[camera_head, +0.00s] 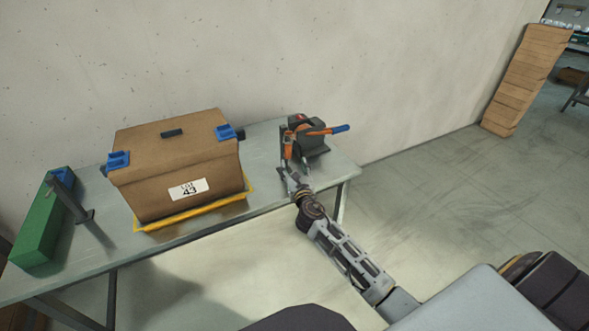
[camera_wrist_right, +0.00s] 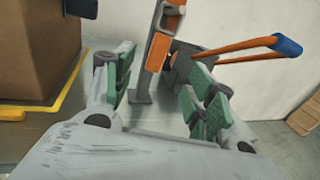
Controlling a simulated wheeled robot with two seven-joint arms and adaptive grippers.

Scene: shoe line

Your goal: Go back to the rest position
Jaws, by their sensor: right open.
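My right gripper (camera_head: 292,178) reaches over the right end of the metal table (camera_head: 262,150), in front of a dark device with orange parts and an orange lever with a blue grip (camera_head: 335,129). In the right wrist view the right gripper (camera_wrist_right: 160,95) is open, with green pads on both fingers. An orange upright part (camera_wrist_right: 160,50) of the device shows between and beyond the fingers; I cannot tell whether they touch it. The blue-gripped lever (camera_wrist_right: 285,45) extends to the upper right. My left gripper is not in view.
A brown box (camera_head: 165,160) labelled 43 stands inside a yellow outline (camera_head: 190,214) left of the device. A green block (camera_head: 42,235) and a dark stand (camera_head: 85,213) are at the table's left end. Stacked cartons (camera_head: 520,85) stand on the floor at right. Floor right of the table is clear.

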